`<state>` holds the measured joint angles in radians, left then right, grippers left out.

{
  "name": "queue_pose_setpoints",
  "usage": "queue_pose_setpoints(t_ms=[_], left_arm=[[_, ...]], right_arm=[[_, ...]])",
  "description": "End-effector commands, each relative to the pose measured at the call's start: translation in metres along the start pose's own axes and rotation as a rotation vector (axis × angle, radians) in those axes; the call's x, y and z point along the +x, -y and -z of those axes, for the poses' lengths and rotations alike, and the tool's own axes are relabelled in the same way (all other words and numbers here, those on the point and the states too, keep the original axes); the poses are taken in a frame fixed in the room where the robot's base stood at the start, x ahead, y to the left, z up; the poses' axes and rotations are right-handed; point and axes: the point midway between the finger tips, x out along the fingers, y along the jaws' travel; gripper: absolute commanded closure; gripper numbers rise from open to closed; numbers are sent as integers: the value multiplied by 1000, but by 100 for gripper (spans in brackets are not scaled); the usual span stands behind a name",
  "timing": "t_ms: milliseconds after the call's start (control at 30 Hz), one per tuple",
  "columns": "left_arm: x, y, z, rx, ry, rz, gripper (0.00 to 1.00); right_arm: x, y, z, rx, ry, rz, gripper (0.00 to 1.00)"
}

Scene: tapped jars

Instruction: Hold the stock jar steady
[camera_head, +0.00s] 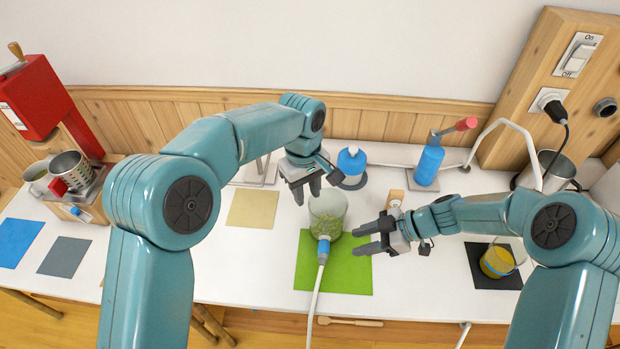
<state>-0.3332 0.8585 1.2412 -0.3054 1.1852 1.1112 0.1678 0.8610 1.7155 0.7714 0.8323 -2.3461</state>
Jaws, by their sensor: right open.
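A clear glass jar with green contents (333,212), which I take to be the stock jar, stands upright at the back of a green mat (349,280). A blue tap (323,247) on its front joins a white hose (316,292) running toward the front. My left gripper (307,197) points down at the jar's upper left rim. Its fingers show a small gap; I cannot tell whether they touch the glass. My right gripper (362,238) is open and empty, to the right of the jar, with its fingers pointing left toward it.
A jar with yellow contents (497,262) stands on a black mat (484,280) at right. A blue bottle with a red handle (429,163) and a blue-and-white dispenser (352,162) stand behind. A red machine (36,98) is at far left. A tan mat (253,208) lies bare.

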Motion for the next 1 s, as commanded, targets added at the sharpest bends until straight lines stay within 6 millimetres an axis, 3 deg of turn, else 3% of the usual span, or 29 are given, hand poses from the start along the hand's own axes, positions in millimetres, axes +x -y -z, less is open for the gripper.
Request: queue_pose_setpoints(t_ms=[100,267,800,1000], left_arm=[[-20,-10,2,-15,-36,-8,67],[-16,-12,3,-21,-46,-7,67],[98,-12,8,-21,-42,-6,67],[126,-13,10,-21,-43,-8,67]], right_arm=[[0,0,0,0,0,0,57],[0,0,0,0,0,0,57],[0,0,0,0,0,0,57],[0,0,0,0,0,0,57]])
